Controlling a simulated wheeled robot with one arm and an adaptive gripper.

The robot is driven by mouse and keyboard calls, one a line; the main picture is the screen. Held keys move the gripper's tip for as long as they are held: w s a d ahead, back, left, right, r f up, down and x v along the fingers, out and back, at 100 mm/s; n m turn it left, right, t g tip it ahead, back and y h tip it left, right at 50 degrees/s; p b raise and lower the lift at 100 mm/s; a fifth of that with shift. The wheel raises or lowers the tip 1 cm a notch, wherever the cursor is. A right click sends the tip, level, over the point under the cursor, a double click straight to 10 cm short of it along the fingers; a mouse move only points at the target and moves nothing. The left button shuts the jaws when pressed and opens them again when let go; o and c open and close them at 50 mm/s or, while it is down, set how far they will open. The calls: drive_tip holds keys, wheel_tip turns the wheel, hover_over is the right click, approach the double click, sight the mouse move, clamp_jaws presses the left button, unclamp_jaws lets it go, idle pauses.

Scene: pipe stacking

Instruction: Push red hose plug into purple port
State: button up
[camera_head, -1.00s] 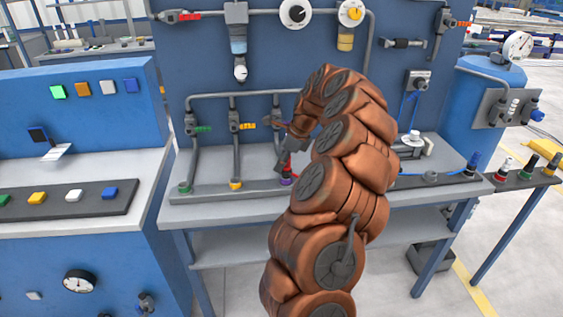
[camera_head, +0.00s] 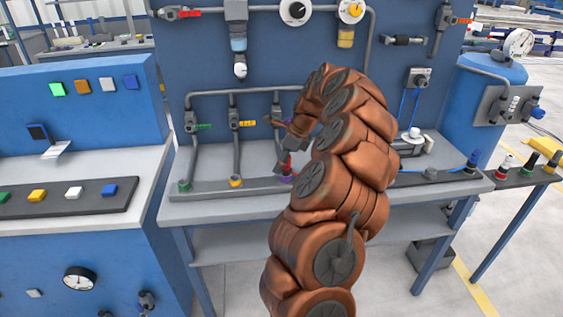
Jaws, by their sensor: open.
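The purple port (camera_head: 286,180) is on the bench rail, just left of my arm and partly hidden by it. The red hose plug (camera_head: 284,164) shows as a small red patch directly above the port. I cannot tell how deep it sits in the port. My gripper (camera_head: 284,148) is open, beside and just above the red plug. My arm hides part of it, and I cannot tell whether it touches the plug.
A green port (camera_head: 184,185) and a yellow port (camera_head: 235,181) stand to the left on the same rail, with grey pipes above. The white bench top (camera_head: 225,210) is clear in front.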

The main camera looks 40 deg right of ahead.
drive_tip(key=v, duration=1.2)
drive_tip(key=shift+w, duration=0.1)
drive_tip(key=w+a+r+n+g+p, duration=0.1)
drive_tip(key=a+r+n, duration=0.1)
drive_tip(key=a+n, duration=0.5)
drive_tip(key=w+a+r+n+p, duration=0.1)
drive_tip(key=a+r+n, duration=0.15)
drive_tip(key=a, duration=0.85)
drive_tip(key=s+a+r+n+g+p, duration=0.1)
drive_tip(key=s+a+n, duration=0.25)
drive_tip(key=a, duration=0.25)
drive_tip(key=s+a+n+g, duration=0.1)
drive_tip(key=s+a+n, duration=0.25)
drive_tip(key=a, duration=0.35)
drive_tip(key=s+a+f+n+g+p, duration=0.1)
drive_tip(key=s+a+f+n, duration=0.1)
drive_tip(key=s+n, duration=0.2)
drive_tip(key=s+a+f+n+g+h+p, duration=0.1)
drive_tip(key=s+n, duration=0.4)
drive_tip(key=s, duration=0.6)
drive_tip(key=s+a+f+n+h+p, duration=0.1)
drive_tip(key=s+a+f+n, duration=0.3)
drive_tip(key=s, duration=0.3)
drive_tip(key=shift+s+a+g, duration=0.25)
drive_tip(key=shift+a+g, duration=0.15)
drive_tip(key=shift+a, duration=0.15)
